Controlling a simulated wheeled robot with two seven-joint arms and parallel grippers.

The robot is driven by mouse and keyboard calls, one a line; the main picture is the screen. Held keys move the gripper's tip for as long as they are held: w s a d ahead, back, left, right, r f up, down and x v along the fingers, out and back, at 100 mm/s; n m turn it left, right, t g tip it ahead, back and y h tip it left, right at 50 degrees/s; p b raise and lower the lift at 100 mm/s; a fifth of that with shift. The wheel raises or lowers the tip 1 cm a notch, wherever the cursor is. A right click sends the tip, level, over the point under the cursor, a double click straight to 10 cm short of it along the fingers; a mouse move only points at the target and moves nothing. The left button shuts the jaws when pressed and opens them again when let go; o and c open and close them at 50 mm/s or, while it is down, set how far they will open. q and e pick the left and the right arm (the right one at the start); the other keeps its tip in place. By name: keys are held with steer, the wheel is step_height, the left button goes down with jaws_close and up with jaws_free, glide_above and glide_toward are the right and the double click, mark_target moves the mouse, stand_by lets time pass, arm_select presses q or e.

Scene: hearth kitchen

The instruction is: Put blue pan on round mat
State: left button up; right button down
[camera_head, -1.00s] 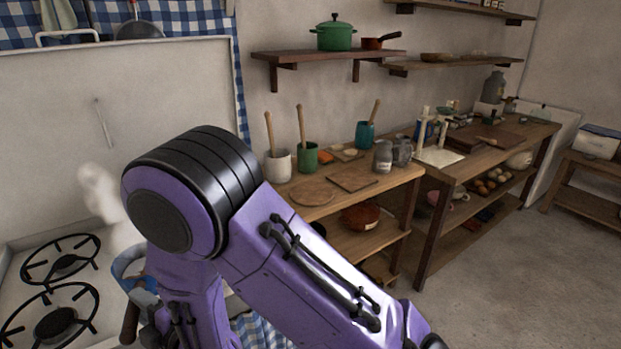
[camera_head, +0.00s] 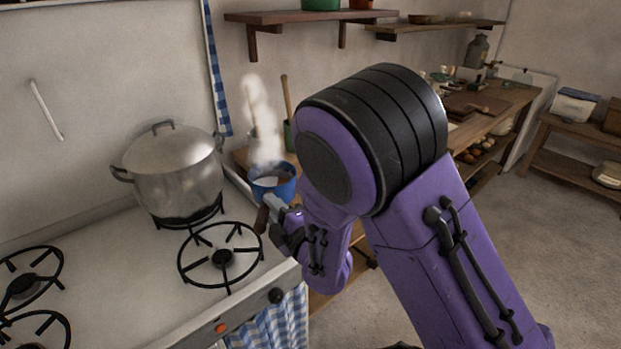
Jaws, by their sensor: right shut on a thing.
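My right gripper (camera_head: 269,224) is shut on this handle, though my arm partly covers the jaws. The pan appears held up near the stove's right edge, in front of the wooden counter. The round mat is not visible now; my right arm covers most of the counter where it lay in the earlier view. My left gripper is not in view.
A large lidded metal pot (camera_head: 175,177) stands on the back right burner, close left of the pan. The front right burner (camera_head: 221,258) is empty. A wooden spoon handle (camera_head: 286,98) stands up behind the pan. Wall shelves (camera_head: 310,17) hang above.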

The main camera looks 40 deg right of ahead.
steer(key=s+d+r+m+h+b, duration=0.15)
steer(key=d+r+b, duration=0.4)
steer(key=d, duration=0.75)
arm_select(q)
steer(key=p, duration=0.2)
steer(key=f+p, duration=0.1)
steer(key=p, duration=0.1)
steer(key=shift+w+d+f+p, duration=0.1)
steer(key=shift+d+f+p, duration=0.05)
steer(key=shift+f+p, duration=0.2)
arm_select(e)
steer(key=w+d+f, duration=0.4)
steer(key=w+f, duration=0.7)
steer(key=w, duration=0.2)
steer(key=shift+w+f, duration=0.35)
steer(key=shift+f, duration=0.05)
steer(key=shift+h, duration=0.25)
